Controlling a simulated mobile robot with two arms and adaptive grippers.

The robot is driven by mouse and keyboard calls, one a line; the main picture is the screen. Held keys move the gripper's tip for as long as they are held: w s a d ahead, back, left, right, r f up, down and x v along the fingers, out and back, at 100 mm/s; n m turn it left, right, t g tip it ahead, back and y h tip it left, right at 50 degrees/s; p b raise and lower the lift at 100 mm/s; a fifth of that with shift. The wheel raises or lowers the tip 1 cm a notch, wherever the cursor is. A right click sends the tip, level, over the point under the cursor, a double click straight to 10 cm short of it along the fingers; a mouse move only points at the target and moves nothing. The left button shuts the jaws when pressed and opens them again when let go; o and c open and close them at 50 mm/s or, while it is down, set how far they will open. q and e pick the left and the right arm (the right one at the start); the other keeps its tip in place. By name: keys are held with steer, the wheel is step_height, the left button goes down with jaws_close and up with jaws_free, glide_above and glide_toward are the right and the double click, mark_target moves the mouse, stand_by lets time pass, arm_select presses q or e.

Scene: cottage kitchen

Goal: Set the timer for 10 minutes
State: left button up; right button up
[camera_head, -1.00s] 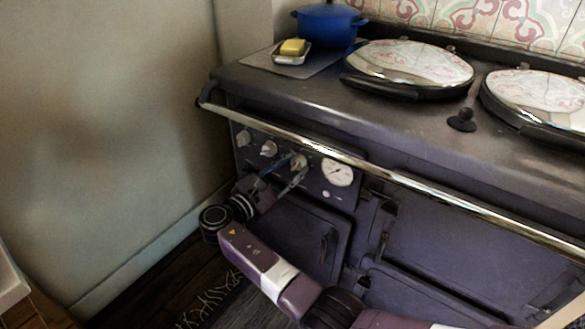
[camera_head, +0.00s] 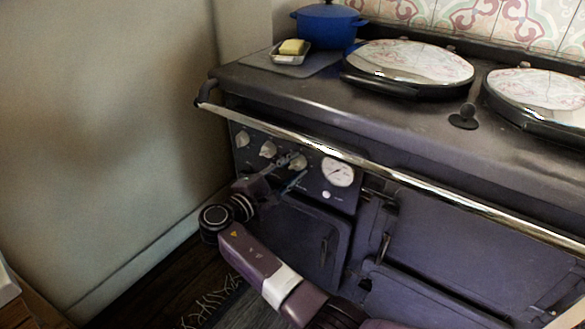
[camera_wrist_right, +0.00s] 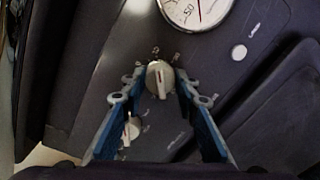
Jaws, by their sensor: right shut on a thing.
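A row of pale round knobs runs along the purple-grey stove front. The timer knob is not marked clearly enough to tell. The knob nearest the white gauge (camera_head: 298,162) sits between the fingertips of my right gripper (camera_head: 293,170). In the right wrist view, this knob (camera_wrist_right: 159,76) has a raised grip bar and small marks around it. The right gripper (camera_wrist_right: 161,88) is shut on it, one finger on each side. The middle knob (camera_head: 267,150) and left knob (camera_head: 242,139) are free. My left gripper is out of view.
The white gauge (camera_head: 338,172) is right of the knobs, with a small light disc (camera_head: 326,195) below. A chrome rail (camera_head: 330,150) crosses in front above them. Oven doors (camera_head: 300,240) lie below. A wall (camera_head: 110,130) stands left. A blue pot (camera_head: 328,25) and butter dish (camera_head: 290,53) are on top.

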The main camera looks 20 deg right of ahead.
steer(key=o, duration=1.1)
steer(key=shift+o, duration=0.2)
